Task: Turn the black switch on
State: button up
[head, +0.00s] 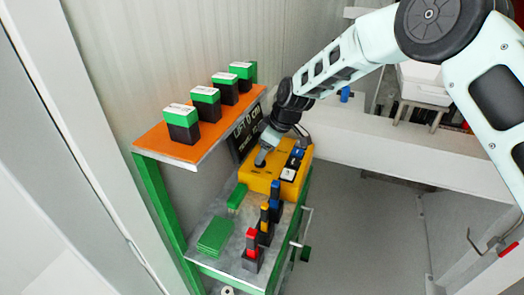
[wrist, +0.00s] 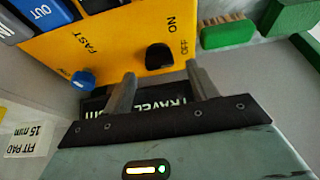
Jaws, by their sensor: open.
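The black switch (wrist: 158,57) is a rounded knob near the edge of the yellow control box (wrist: 125,40), with the words ON and OFF printed beside it. Its exact setting is hard to tell. The box also shows in the head view (head: 258,182), on the green-framed bench. My gripper (wrist: 160,76) is open and empty, with its fingertips short of the switch and the switch lying between their lines. In the head view my gripper (head: 264,155) is over the box's back left part, and it largely hides the switch there.
A blue knob (wrist: 83,78) marked FAST sits beside the left finger. A green brush (wrist: 228,33) lies right of the box. An orange shelf (head: 150,137) with several green-black blocks stands left of my gripper. Coloured upright pieces (head: 252,245) stand in front of the box.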

jog(key=shift+x, duration=1.2)
jog(key=c, duration=1)
